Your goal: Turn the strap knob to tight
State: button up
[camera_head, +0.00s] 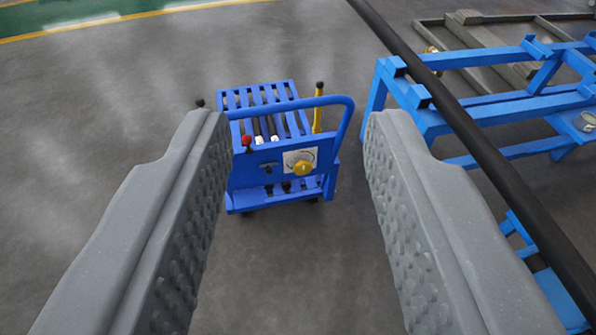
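A yellow round knob (303,168) sits on a white plate (299,158) with dark curved markings. The plate is on the front panel of a small blue cart (258,180) with a slatted top and a curved handle bar. I cannot read which way the knob is set. My gripper (290,125) is open, its two grey textured fingers spread wide on either side of the cart in the picture. Nothing is between the fingers close up. The cart stands on the floor well beyond the fingertips, and the knob shows between them, untouched.
A blue frame stand (480,110) is to the right of the cart, with a long dark pole (470,135) running diagonally across it. A grey metal frame (470,40) lies behind. The grey floor (110,110) on the left is clear.

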aim_at(302, 168)
jog(key=i, duration=0.9)
jog(key=z, duration=0.4)
jog(key=k, duration=1.2)
jog(key=u, duration=0.3)
jog(key=i, duration=1)
jog(key=z, duration=0.05)
